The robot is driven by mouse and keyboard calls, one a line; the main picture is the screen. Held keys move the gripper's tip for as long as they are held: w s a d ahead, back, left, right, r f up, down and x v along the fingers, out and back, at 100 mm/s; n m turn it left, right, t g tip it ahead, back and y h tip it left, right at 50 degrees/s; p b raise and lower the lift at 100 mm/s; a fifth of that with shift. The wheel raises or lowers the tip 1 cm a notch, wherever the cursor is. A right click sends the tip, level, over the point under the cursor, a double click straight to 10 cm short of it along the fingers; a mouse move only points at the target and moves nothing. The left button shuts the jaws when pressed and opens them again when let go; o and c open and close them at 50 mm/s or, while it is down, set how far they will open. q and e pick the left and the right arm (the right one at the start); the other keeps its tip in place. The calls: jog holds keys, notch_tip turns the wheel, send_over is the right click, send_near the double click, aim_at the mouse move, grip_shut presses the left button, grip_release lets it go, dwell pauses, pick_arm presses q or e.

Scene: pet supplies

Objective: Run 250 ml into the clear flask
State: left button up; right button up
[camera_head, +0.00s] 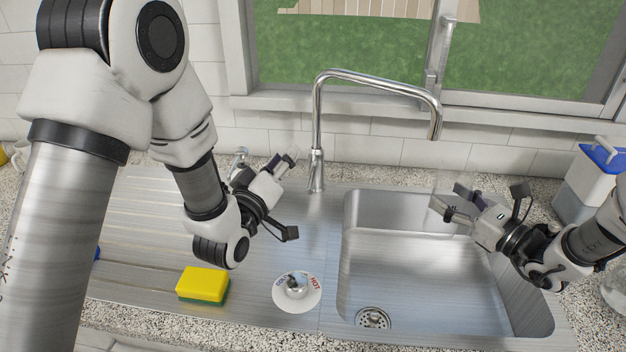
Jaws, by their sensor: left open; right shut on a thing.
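The clear flask (452,209) is very faint and hard to make out; it is between the fingers of my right gripper (450,198), over the back of the sink basin. It is below the tap spout (436,130) and a little to its right. I see no water stream, and cannot make out any liquid in the flask. My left gripper (290,196) is open and empty, above the steel deck near the base of the tap. The tap control (297,288), a metal knob on a white disc marked COLD and HOT, is in front of it.
The sink basin (400,270) is empty, with a drain at the front. A yellow and green sponge (203,285) lies on the drainboard (150,215). A white bottle with a blue top (585,185) stands at the right. The window frame (350,108) is behind the tap.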

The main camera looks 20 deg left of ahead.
aim_at(314, 180)
pick_arm(q)
jog(key=d+f+n+g, duration=0.1)
jog(key=f, duration=0.2)
jog(key=d+f+n+g, duration=0.1)
jog(key=f, duration=0.2)
jog(key=s+d+f+n+g+y, duration=0.1)
jog(key=f+n, duration=0.1)
jog(key=shift+f+g, duration=0.3)
jog(key=shift+f, duration=0.1)
jog(key=x, duration=1.1)
jog(key=shift+w+a+f, duration=0.1)
jog(key=shift+w+a, duration=0.05)
jog(key=shift+w, duration=0.1)
grip_shut()
